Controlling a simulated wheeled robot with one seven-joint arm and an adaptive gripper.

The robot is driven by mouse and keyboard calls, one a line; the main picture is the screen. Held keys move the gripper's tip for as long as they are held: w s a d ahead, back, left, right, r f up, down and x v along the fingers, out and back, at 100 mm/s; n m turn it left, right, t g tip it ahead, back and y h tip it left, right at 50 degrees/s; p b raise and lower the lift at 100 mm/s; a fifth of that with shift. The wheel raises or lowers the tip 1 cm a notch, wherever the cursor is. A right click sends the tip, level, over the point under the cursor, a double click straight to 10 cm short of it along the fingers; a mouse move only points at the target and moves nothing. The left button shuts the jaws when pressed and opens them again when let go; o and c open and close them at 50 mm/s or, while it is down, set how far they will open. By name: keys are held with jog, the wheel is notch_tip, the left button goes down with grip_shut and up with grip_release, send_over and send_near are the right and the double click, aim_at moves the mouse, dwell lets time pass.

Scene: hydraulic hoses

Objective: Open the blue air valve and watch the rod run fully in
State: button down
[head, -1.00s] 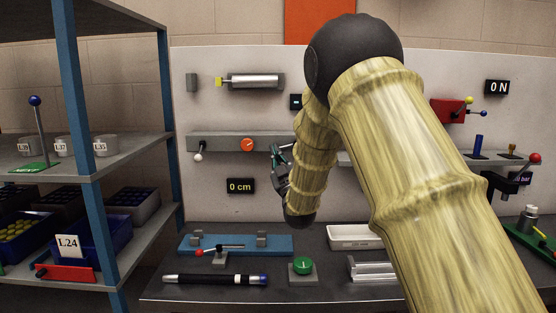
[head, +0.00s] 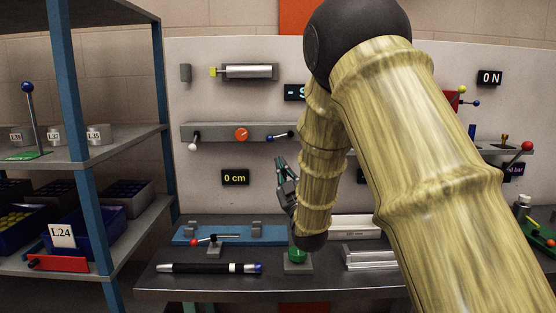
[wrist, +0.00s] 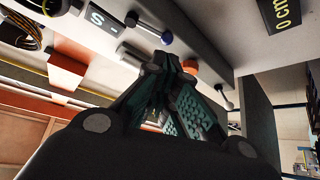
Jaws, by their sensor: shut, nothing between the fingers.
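The blue air valve's lever (head: 278,137) is on the grey wall rail, its blue knob to the left and its black pivot to the right, nearly level. It also shows in the wrist view (wrist: 150,29), just beyond the fingertips. My gripper (head: 280,160) is shut and empty, a little below the lever, apart from it in the head view. It fills the lower middle of the wrist view (wrist: 150,66). The silver cylinder (head: 249,71) is higher on the panel with a yellow tip (head: 213,72) at its left. Little or no rod shows. A display (head: 235,177) reads 0 cm.
An orange knob (head: 241,134) and a white-knobbed lever (head: 194,141) share the rail to the left. A partly hidden display (head: 294,92) is above. Below, a bench holds a blue fixture (head: 186,235), a black tube (head: 205,268) and a green button (head: 297,255). Shelves stand left.

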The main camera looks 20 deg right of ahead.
jog(key=shift+s+d+f+n+y+b, duration=0.3)
jog(key=shift+s+f, duration=0.25)
jog(key=shift+s, duration=0.25)
jog(key=shift+s+d+f+n+y+b, duration=0.15)
jog(key=shift+s+f+n, duration=0.25)
jog(key=shift+s+f, duration=0.25)
jog(key=shift+s+a+r, duration=0.1)
jog(key=shift+a+r, duration=0.05)
jog(key=shift+a, duration=0.05)
jog(key=p, duration=0.2)
send_near(278, 137)
jog(key=w+a+r, duration=0.3)
jog(key=w, duration=0.2)
jog(key=shift+w+a+r+g, duration=0.25)
jog(key=shift+g, duration=0.05)
